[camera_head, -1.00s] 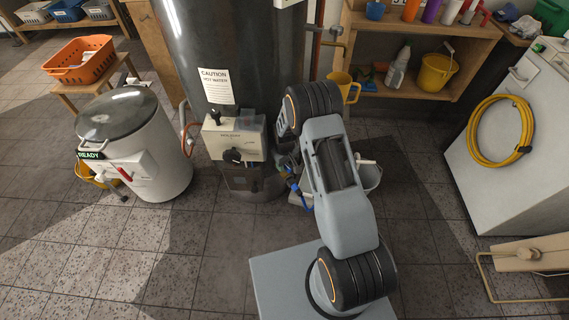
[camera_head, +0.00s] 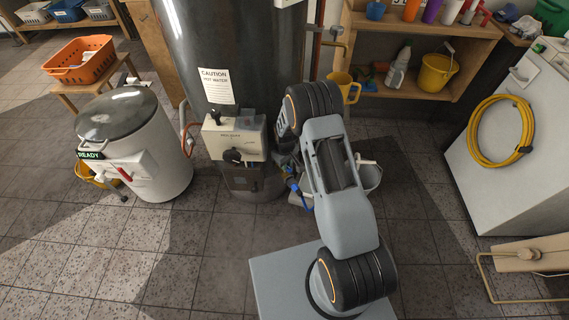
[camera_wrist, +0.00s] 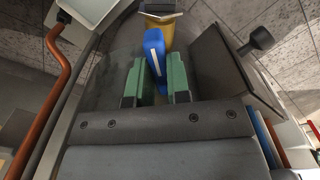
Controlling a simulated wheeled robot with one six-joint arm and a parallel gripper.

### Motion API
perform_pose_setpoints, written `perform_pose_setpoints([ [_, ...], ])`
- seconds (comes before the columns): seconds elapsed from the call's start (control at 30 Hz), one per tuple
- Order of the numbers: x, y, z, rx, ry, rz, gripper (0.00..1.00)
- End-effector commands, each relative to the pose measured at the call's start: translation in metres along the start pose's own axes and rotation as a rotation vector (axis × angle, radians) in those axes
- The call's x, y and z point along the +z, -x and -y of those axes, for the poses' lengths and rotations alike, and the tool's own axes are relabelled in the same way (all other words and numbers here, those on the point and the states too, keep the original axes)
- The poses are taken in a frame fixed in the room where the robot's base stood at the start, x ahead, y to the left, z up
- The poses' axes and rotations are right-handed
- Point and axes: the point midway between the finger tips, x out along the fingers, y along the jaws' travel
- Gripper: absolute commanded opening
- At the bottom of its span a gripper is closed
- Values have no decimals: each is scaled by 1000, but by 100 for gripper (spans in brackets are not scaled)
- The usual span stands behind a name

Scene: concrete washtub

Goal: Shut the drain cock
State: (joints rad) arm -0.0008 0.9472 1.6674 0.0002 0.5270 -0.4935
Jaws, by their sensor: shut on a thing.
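The drain cock has a brass body (camera_wrist: 160,32) and a blue lever handle (camera_wrist: 154,56), which stands slightly tilted in the wrist view. My gripper (camera_wrist: 157,80) has green fingers, one on each side of the blue handle, and is shut on it. In the head view the blue handle (camera_head: 299,194) shows low beside the dark boiler, left of my arm. The gripper itself is mostly hidden there behind my arm. How the handle's far end meets the brass body is hard to make out.
The dark boiler (camera_head: 230,45) with its control box (camera_head: 236,137) stands close to the left of my arm. A grey bucket (camera_head: 371,177) is partly behind my arm. A white lidded drum (camera_head: 140,150) stands left. Tiled floor is clear in front.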

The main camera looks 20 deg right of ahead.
Motion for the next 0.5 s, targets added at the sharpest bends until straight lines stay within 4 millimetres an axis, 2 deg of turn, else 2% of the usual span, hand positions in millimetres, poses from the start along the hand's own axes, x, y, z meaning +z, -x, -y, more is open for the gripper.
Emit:
perform_pose_setpoints([
  [0.5,0,0,0,1,448,0,0],
])
